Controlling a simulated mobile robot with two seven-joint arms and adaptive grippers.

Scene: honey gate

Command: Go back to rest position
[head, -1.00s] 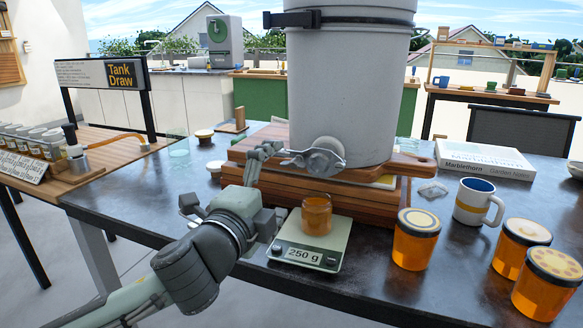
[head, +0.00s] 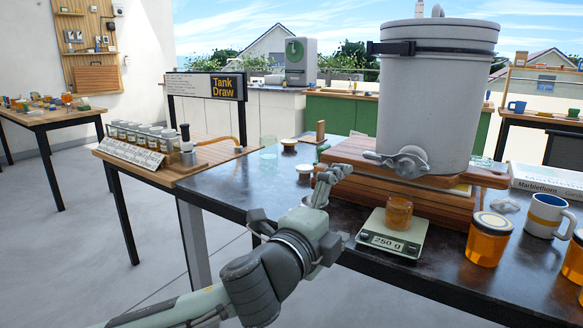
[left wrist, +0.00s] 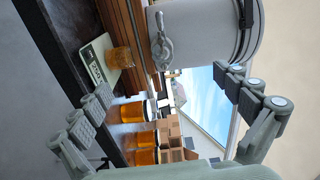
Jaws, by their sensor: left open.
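My left gripper (head: 324,186) is open and empty, held over the table's front edge, left of the scale and in front of the wooden stand. In the left wrist view its fingers (left wrist: 165,105) are spread wide with nothing between them. A white honey tank (head: 436,100) with a grey gate valve (head: 402,162) stands on the wooden stand (head: 380,205). An open jar of honey (head: 398,212) sits on the scale (head: 392,240), which reads 250 g. The jar and scale also show in the left wrist view. My right gripper is not in view.
Lidded honey jars (head: 488,240), a mug (head: 547,215) and a book (head: 548,180) are on the right. An empty glass (head: 268,147) and small lids stand behind my gripper. A side table (head: 180,170) holds a row of jars. The floor (head: 60,250) at left is clear.

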